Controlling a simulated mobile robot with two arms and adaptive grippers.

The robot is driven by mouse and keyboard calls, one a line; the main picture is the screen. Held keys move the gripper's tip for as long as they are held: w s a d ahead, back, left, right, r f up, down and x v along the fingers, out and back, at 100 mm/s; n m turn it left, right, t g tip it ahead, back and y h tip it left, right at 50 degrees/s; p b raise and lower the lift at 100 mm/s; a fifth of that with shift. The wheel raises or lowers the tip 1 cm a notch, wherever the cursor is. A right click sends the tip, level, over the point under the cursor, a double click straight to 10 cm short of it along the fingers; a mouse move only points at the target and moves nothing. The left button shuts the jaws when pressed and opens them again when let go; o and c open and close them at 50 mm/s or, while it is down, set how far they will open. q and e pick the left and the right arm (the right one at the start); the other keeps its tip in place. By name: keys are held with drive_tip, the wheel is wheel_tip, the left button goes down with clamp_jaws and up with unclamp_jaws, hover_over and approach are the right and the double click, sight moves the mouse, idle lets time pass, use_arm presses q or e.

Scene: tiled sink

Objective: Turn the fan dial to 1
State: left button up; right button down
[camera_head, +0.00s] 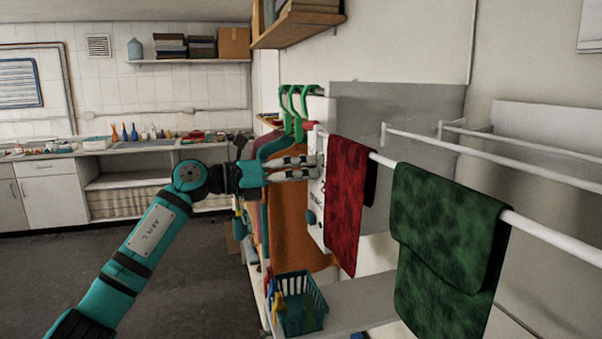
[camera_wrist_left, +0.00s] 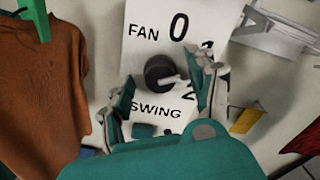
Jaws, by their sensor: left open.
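The fan dial (camera_wrist_left: 158,72) is a round black knob with a light pointer on a white panel (camera_wrist_left: 146,15) marked FAN, 0, 2 and SWING. The pointer points roughly right, between the partly covered 1 and the 2; its exact setting is unclear. My left gripper (camera_wrist_left: 164,96) is open, one finger on each side of the dial's lower part; I cannot tell whether either finger touches it. In the head view, the left gripper (camera_head: 312,167) reaches right to the face of the panel (camera_head: 318,211), and the dial is hidden there. The right gripper is not in view.
Red (camera_head: 346,200) and green (camera_head: 445,240) towels hang on white rails right of the panel. Green hangers (camera_head: 297,108) and an orange cloth (camera_head: 288,210) are close behind the gripper. A teal basket (camera_head: 303,308) stands below. The floor at left is clear.

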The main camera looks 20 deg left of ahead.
use_arm(q)
drive_tip(key=v, duration=1.2)
